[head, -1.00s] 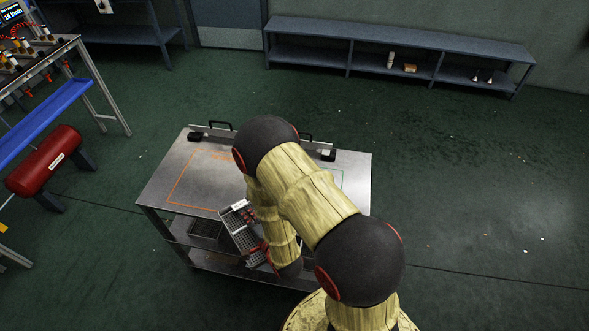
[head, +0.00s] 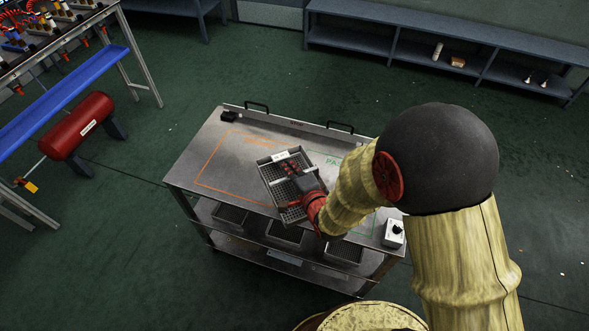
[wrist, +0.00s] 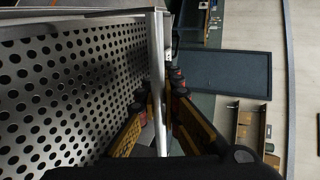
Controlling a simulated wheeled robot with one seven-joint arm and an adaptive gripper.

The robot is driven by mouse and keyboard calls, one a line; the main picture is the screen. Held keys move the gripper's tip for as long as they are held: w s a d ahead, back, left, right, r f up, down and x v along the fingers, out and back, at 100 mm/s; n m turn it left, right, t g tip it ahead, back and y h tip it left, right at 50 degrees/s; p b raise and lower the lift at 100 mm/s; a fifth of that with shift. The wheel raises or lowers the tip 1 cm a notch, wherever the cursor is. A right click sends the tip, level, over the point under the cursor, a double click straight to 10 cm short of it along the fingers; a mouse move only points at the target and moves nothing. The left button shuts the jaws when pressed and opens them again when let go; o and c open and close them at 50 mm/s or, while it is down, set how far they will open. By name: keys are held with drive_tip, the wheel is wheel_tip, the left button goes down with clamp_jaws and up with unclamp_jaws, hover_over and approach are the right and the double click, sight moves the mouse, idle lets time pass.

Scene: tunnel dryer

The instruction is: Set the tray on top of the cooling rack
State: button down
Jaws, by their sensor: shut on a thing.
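The tray (head: 272,181) is a grey perforated metal tray with a raised rim and a white label at its far edge. My gripper (head: 303,180) is shut on its rim, and the tray is over the steel top of a wheeled cart; I cannot tell whether it touches. In the wrist view the perforated tray (wrist: 65,85) fills the left side, and its upright wall stands between the fingers of my gripper (wrist: 163,110). Small red parts show over the tray. No cooling rack is plainly marked; the shelved cart (head: 220,150) may be it.
The cart top has an orange outline at left and a green one at right, partly behind my arm. A white box with a black knob (head: 393,233) is at its right corner. Lower shelves hold several mesh trays (head: 284,235).

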sight(284, 155)
drive_tip(key=shift+a+r, duration=0.35)
drive_tip(key=shift+a, duration=0.25)
drive_tip(key=shift+w+a+f, duration=0.1)
drive_tip(key=shift+w+f, duration=0.05)
drive_tip(key=shift+w, duration=0.2)
drive_tip(key=w+f, duration=0.1)
drive_tip(key=w, duration=0.1)
drive_tip(key=w+f+b, duration=0.1)
drive_tip(key=w, duration=0.1)
drive_tip(key=w+f+b, duration=0.1)
drive_tip(key=w, duration=0.2)
drive_tip(key=shift+f, duration=0.2)
drive_tip(key=w+f+b, duration=0.2)
drive_tip(key=w+f, duration=0.3)
drive_tip(key=shift+w+a+f+b, duration=0.1)
drive_tip(key=shift+w+f+b, duration=0.2)
drive_tip(key=shift+b, duration=0.1)
drive_tip(key=shift+w+f+b, duration=0.15)
drive_tip(key=shift+f+b, duration=0.35)
drive_tip(key=shift+f, duration=0.45)
drive_tip(key=shift+w+f+b, duration=0.1)
drive_tip(key=shift+f+b, duration=0.4)
drive_tip(key=shift+f, duration=0.4)
drive_tip(key=shift+r, duration=0.1)
